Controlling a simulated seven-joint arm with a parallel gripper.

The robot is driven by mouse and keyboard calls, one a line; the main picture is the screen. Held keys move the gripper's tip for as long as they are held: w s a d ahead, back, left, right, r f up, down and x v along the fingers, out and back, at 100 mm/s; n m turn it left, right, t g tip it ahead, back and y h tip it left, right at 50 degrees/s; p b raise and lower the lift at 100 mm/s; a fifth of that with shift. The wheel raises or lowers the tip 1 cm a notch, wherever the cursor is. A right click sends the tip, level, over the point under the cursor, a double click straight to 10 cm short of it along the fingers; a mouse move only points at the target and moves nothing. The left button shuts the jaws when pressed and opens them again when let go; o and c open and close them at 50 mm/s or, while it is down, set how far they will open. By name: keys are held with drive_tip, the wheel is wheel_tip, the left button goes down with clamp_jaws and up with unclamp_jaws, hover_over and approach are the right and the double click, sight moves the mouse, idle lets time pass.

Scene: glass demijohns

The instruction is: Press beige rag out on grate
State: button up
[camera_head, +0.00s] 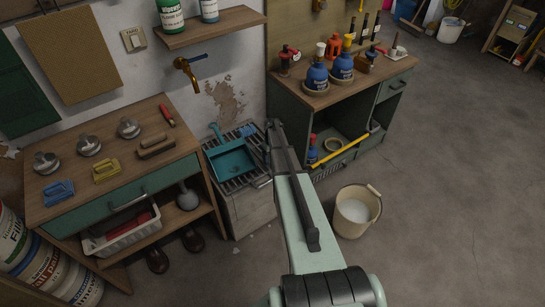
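The grate (256,176) is a set of dark metal bars on top of a pale block, between the two workbenches. A teal dustpan-like tray (231,158) lies on it, and a blue item (246,130) is at its back edge. My arm reaches up from the bottom middle, and its dark end, my gripper (273,128), is at the grate's right side in the picture. I see the gripper from behind, so its fingers and anything between them are hidden. I cannot make out a beige rag; my arm covers part of the grate's right side.
A cream bucket (352,217) with whitish contents stands on the floor right of my arm. A yellow bar (340,151) crosses the front of the right cabinet (372,105). A brass tap (188,72) juts from the wall above.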

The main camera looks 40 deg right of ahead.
drive_tip(key=shift+f, duration=0.35)
idle(0.7)
drive_tip(key=shift+r, duration=0.15)
drive_tip(key=shift+r, duration=3.35)
drive_tip(key=shift+f, duration=0.15)
drive_tip(key=shift+f, duration=2.7)
drive_tip(key=shift+f, duration=0.7)
drive_tip(key=shift+r, duration=0.1)
drive_tip(key=shift+r, duration=3.45)
